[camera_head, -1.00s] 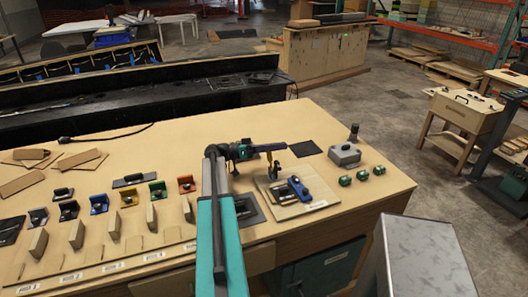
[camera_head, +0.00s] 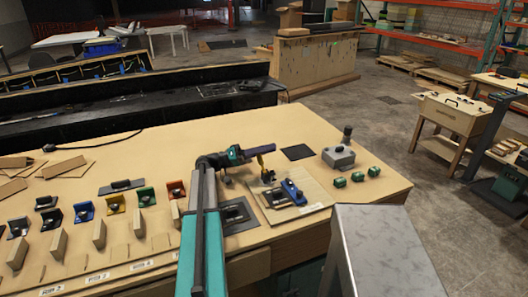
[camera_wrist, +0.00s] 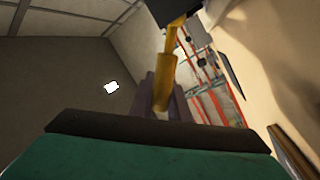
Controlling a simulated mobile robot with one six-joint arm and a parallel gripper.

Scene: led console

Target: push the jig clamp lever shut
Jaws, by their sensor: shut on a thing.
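The yellow lever (camera_head: 261,158) stands up from a dark mount (camera_head: 268,176) at the back left of the pale jig board (camera_head: 305,211). My gripper (camera_head: 270,149) reaches in from the left and is shut on the upper part of the lever. In the wrist view the lever (camera_wrist: 174,35) runs from between my purple-grey fingers (camera_wrist: 160,92) up to a dark block (camera_wrist: 170,8). A blue part (camera_head: 293,191) with dark pieces lies on the board in front of the lever. The exact finger contact is too small to tell in the head view.
A grey box with a dark knob (camera_head: 339,157) and several green parts (camera_head: 357,175) stand right of the board. A dark pad (camera_head: 297,152) lies behind it. Coloured brackets (camera_head: 116,203) line the left. A grey metal surface (camera_head: 385,250) fills the front right.

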